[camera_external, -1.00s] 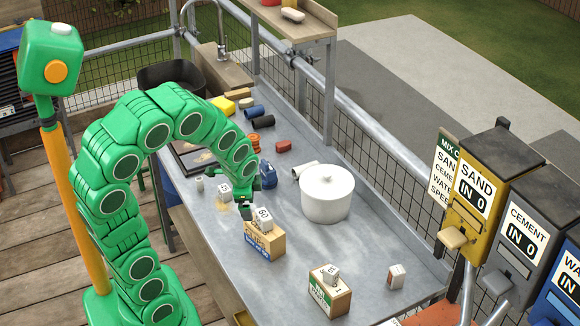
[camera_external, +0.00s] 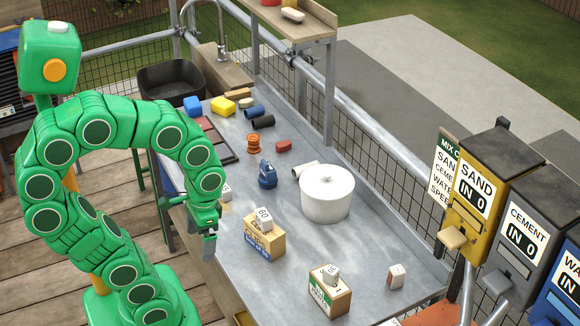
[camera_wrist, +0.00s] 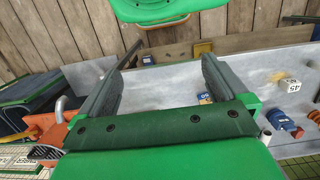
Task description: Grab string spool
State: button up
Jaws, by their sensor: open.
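My gripper (camera_external: 208,243) is at the table's near left edge, well apart from the spool and closer to the camera. In the wrist view my gripper (camera_wrist: 170,52) shows two dark fingers spread wide with nothing between their tips.
A white lidded pot (camera_external: 327,195) stands right of the jug. Boxes with numbered blocks, a tan one (camera_external: 264,246) and another (camera_external: 329,297), stand nearer. A red block (camera_external: 283,146) and dark cylinder (camera_external: 262,122) lie near the spool. A rail runs behind.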

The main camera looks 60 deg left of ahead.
jog(key=c, duration=0.4)
jog(key=shift+c, duration=0.2)
jog(key=shift+w, duration=0.15)
jog(key=w+a+m+g+y, duration=0.1)
jog(key=w+a+m+y, duration=0.2)
jog(key=w+a, duration=1.3)
jog(key=m+g+y, duration=0.2)
jog(key=m+y, duration=0.4)
send_over(253, 144)
jog(key=d, duration=1.7)
notch_tip(253, 144, down, 12)
jog(key=w+a+f+m+y, duration=0.1)
jog(key=a+f, duration=0.2)
jog(key=a, duration=0.1)
jog(key=w+a+f+m+y, duration=0.1)
jog(key=a+f, duration=0.3)
jog(key=w+a+f+m+g+y, duration=0.1)
jog(key=a+f, duration=0.2)
jog(key=a, duration=0.1)
jog(key=shift+w+a+f+m, duration=0.2)
jog(key=shift+w+f+m, duration=0.1)
jog(key=shift+f, duration=0.1)
jog(key=shift+a+f, duration=0.2)
jog(key=shift+a, duration=0.1)
jog(key=shift+w+x, duration=0.1)
jog(key=shift+x, duration=1.85)
jog(key=shift+w+x, duration=0.15)
jog(key=shift+x, duration=1.8)
